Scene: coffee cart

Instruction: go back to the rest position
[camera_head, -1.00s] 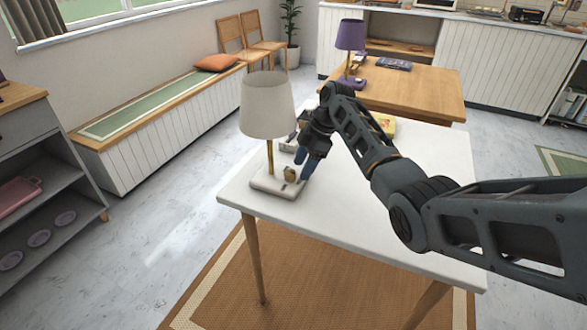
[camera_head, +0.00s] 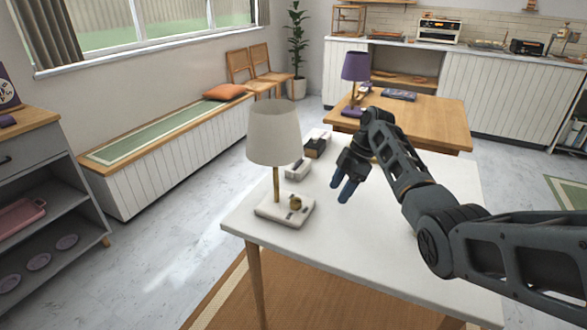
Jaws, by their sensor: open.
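My gripper (camera_head: 344,189) is over the white table (camera_head: 330,248), to the right of a lamp with a white shade (camera_head: 273,132). Its two dark blue fingers point down and to the left, spread apart with nothing between them. The lamp stands upright on a pale square base (camera_head: 272,208) that carries a small brass knob (camera_head: 295,203). The gripper is clear of the lamp. My arm reaches in from the right edge and hides part of the tabletop.
A small white box (camera_head: 298,169) and a dark brown item (camera_head: 317,146) lie behind the lamp. A wooden table (camera_head: 440,115) with a purple lamp (camera_head: 356,68) stands beyond. A bench (camera_head: 165,152) runs along the left wall, and a grey shelf unit (camera_head: 60,190) is at left.

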